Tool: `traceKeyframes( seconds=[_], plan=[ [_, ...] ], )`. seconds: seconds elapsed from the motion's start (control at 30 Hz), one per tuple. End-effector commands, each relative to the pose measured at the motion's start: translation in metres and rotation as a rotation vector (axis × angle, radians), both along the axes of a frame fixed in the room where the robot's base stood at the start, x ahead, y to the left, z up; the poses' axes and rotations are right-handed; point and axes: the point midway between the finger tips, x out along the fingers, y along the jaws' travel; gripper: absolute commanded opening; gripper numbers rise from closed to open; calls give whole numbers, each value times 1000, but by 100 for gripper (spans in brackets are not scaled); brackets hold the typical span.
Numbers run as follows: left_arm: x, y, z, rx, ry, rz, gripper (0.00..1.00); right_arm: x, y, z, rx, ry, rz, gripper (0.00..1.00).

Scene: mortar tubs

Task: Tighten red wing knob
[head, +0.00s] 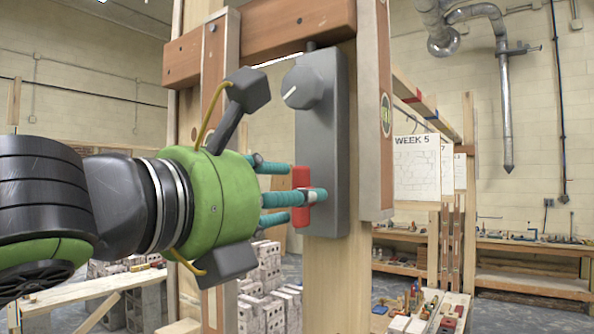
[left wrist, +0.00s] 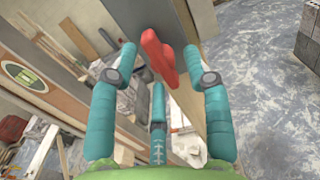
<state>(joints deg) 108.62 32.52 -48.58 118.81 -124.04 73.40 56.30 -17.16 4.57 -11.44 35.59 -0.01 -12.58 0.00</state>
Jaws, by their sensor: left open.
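The red wing knob (head: 301,178) sits on the lower part of a grey plate (head: 321,130) fixed to a wooden post. My left gripper (head: 300,195) is at the knob, its teal fingers pointing at the plate. In the left wrist view, the red wing knob (left wrist: 159,56) stands between the spread fingers of my left gripper (left wrist: 160,85), with visible gaps on both sides. The gripper is open. In the head view, one finger hides part of the knob's middle. My right gripper is not in view.
A grey round dial (head: 308,86) with a white mark is on the plate above the knob. A wooden crossbeam (head: 290,30) and side boards frame the post. Stacked blocks (head: 262,285) stand below. A workbench (head: 530,245) is at the back right.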

Motion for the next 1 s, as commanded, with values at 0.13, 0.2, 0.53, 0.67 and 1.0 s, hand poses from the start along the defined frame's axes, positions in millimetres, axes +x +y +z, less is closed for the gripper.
traceKeyframes(
  seconds=[0.13, 0.2, 0.53, 0.67, 1.0],
  plan=[
    [13, -10, 3, 1, 2, -2, 49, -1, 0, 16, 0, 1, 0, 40],
    [16, -13, 2, 1, 0, -1, 49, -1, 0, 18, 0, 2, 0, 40],
    [18, -14, 0, 0, 0, -2, 41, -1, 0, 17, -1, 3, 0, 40],
    [18, -14, 0, 1, -1, -3, 0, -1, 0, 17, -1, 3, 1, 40],
    [18, -15, -3, 19, -14, -4, 0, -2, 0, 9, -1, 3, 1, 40]
  ],
)
